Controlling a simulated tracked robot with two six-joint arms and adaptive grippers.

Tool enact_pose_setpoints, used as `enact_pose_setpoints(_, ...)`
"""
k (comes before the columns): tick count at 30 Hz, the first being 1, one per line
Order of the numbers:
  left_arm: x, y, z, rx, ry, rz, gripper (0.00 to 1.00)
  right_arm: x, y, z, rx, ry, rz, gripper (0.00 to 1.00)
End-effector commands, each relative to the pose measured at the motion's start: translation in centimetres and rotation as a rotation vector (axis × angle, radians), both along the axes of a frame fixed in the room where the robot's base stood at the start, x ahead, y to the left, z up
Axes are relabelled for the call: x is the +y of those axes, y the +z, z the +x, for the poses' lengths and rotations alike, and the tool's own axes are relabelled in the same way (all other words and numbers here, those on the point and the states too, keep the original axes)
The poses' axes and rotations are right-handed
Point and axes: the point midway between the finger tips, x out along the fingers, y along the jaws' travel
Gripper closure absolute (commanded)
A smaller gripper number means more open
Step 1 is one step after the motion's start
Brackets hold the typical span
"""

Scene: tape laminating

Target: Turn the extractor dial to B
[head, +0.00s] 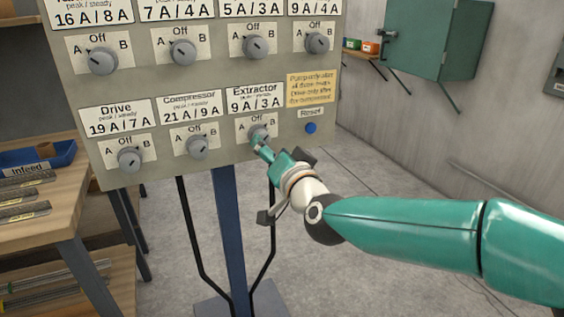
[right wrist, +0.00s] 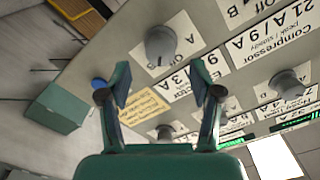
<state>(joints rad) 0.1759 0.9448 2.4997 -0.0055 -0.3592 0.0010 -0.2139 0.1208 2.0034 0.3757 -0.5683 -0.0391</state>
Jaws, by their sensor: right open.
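The grey Extractor dial (head: 258,131) is at the right end of the panel's lower row, under the label "Extractor 9A / 3A". Its plate reads Off at the top; my gripper hides its lower part, and I cannot tell its setting. My right gripper (head: 262,143) is in front of the dial. In the right wrist view the right gripper (right wrist: 160,80) is open, its fingers apart with nothing between the tips. The Extractor dial (right wrist: 160,45) shows there just beyond the fingertips; contact is not visible. My left gripper is not in view.
The Compressor dial (head: 197,147) and Drive dial (head: 130,159) are to the left, with more dials above. A blue Reset button (head: 311,128) and yellow note (head: 311,88) are to the right. A wooden workbench (head: 60,214) stands at left. Floor is open at right.

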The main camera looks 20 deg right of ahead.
Motion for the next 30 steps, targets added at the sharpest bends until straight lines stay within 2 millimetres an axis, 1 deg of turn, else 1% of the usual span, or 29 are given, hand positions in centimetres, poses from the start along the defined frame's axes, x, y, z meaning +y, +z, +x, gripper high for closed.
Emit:
enact_pose_setpoints(1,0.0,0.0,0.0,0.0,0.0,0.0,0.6,0.0,0.1,-1.2,-0.002,0.001,0.0,0.36)
enact_pose_setpoints(3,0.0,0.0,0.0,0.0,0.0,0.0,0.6,0.0,0.1,-2.5,-0.001,0.001,0.002,0.36)
enact_pose_setpoints(6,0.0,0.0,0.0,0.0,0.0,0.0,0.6,-0.1,0.1,-4.1,-0.003,0.0,0.001,0.36)
enact_pose_setpoints(10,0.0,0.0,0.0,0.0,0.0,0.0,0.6,-0.1,0.1,-5.4,-0.002,-0.001,0.001,0.36)
enact_pose_setpoints(15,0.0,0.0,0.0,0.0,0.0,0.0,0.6,-0.1,0.0,-5.9,-0.001,-0.001,0.001,0.36)
enact_pose_setpoints(27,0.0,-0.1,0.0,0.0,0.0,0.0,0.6,-0.2,0.0,-5.8,0.0,-0.002,0.001,0.36)
enact_pose_setpoints(29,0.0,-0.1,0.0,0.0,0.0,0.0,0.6,-0.6,-0.2,-5.7,0.005,-0.01,0.001,0.36)
enact_pose_setpoints(30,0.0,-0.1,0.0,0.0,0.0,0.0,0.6,-0.8,-0.8,-5.5,0.015,-0.016,-0.001,0.36)
